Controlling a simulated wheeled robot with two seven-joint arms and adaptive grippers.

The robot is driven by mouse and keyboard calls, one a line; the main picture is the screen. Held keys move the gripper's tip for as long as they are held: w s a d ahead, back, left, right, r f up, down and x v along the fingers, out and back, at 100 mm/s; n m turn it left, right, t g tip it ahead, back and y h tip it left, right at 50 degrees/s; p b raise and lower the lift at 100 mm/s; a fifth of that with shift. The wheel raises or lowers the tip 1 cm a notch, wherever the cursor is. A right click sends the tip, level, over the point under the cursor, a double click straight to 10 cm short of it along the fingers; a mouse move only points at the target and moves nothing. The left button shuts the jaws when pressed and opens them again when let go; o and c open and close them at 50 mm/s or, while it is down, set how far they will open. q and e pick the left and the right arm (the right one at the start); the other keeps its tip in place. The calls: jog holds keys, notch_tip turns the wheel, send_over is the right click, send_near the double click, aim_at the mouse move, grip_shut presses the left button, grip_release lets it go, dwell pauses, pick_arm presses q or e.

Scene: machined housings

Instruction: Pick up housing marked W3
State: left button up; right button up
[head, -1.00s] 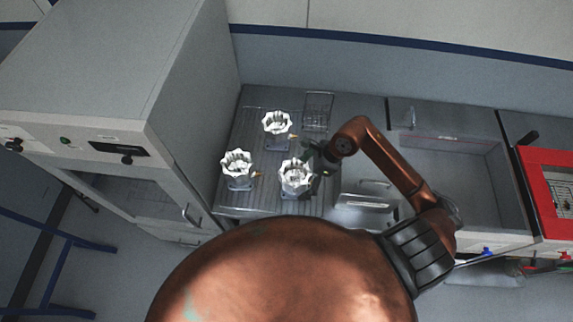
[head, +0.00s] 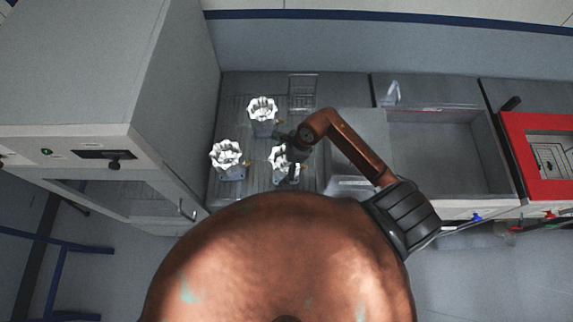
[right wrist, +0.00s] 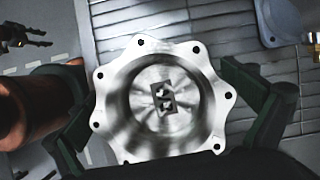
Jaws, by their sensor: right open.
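Three metal housings with pale scalloped flanges stand on the grooved surface. The front-right housing (head: 278,159) is partly hidden by my right gripper (head: 294,146), which is over it. In the right wrist view my right gripper (right wrist: 163,112) is open, with one finger on each side of this housing's flange (right wrist: 205,85). I look straight down into its round bore, where a small dark-and-white marked plate shows. The back housing (head: 263,110) and the left housing (head: 227,157) stand apart from it. I cannot read W3 on any housing. A dark gripper, seemingly my left (right wrist: 24,36), shows small in the right wrist view.
A sink basin (head: 445,150) is to the right, then a red-framed unit (head: 548,150). A tall grey cabinet (head: 110,70) stands close on the left. Another housing's base (right wrist: 282,22) is near the right finger.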

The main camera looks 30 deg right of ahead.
jog(key=shift+f, duration=0.15)
jog(key=c, duration=2.1)
